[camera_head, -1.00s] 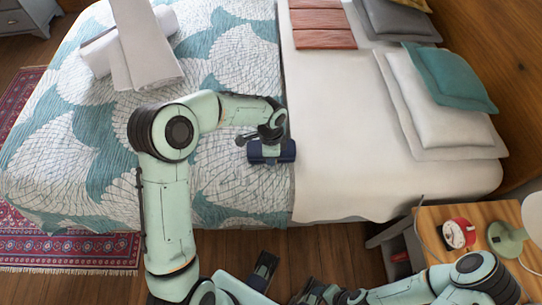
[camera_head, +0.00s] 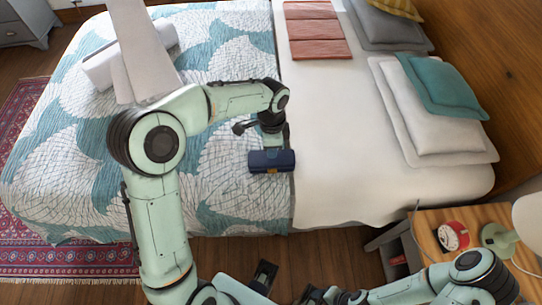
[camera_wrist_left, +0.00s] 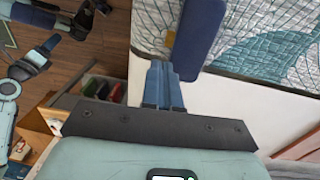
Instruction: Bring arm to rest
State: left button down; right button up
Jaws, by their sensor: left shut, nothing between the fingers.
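My left arm reaches in from the left over the bed, and its gripper (camera_head: 274,141) is over the edge of the patterned quilt. In the left wrist view its blue fingers (camera_wrist_left: 163,88) are together with nothing between them. A dark blue case (camera_head: 271,161) with a small yellow clasp lies on the bed where the quilt meets the white sheet. It also shows just beyond the fingertips in the left wrist view (camera_wrist_left: 201,32); whether they touch it I cannot tell.
The bed holds white folded cloths (camera_head: 130,60), red folded cloths (camera_head: 312,32) and pillows (camera_head: 430,110). A wooden nightstand (camera_head: 430,218) at the lower right carries a red clock (camera_head: 453,237) and a lamp (camera_head: 497,240). Wooden floor lies along the bed's near side.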

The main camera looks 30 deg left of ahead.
pick_arm(q)
jog(key=s+d+f+n+h+p, duration=0.1)
jog(key=s+d+f+n+h, duration=0.2)
jog(key=f, duration=0.6)
jog(key=s+d+f+n+p, duration=0.1)
jog(key=s+d+f+n, duration=0.3)
jog(key=f, duration=0.4)
pick_arm(e)
jog(key=r, duration=0.1)
jog(key=w+r+p, duration=0.1)
jog(key=r, duration=0.1)
jog(key=w+r+p, duration=0.1)
jog(key=shift+a+r, duration=0.1)
jog(key=shift+r, duration=0.25)
jog(key=c, duration=0.3)
pick_arm(q)
jog(key=s+d+f+n, duration=0.1)
jog(key=s+f+n, duration=0.3)
jog(key=s, duration=0.5)
jog(key=s+f+n, duration=0.4)
jog(key=s+f, duration=0.1)
jog(key=s, duration=0.3)
jog(key=shift+s+d+n, duration=0.35)
jog(key=shift+s+n, duration=0.05)
jog(key=shift+w, duration=0.1)
pick_arm(e)
jog(key=shift+s, duration=0.1)
